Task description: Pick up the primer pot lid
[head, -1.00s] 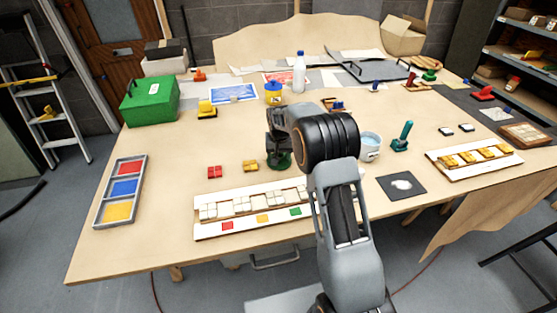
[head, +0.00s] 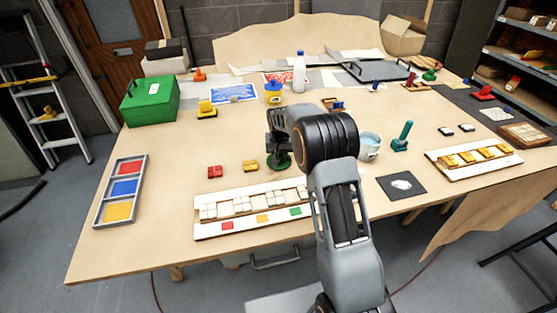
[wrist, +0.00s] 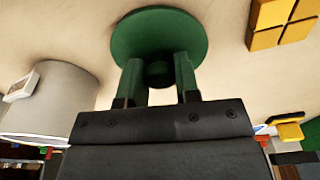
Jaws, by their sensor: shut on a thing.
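The primer pot lid (wrist: 160,38) is a green round disc with a small knob at its middle. In the head view the lid (head: 279,161) shows as a green patch under my gripper, near the middle of the table. My gripper (wrist: 158,78) is shut on the knob, one green finger at each side of it. The disc lies just beyond the fingertips. I cannot tell whether it touches the table or hangs just above it.
Red blocks (head: 215,172) and yellow blocks (head: 250,166) lie left of my gripper. A white-tile panel (head: 240,213) lies in front. A pale cup (head: 370,146) and a teal-handled tool (head: 402,137) stand to the right. A white bottle (head: 299,72) stands behind.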

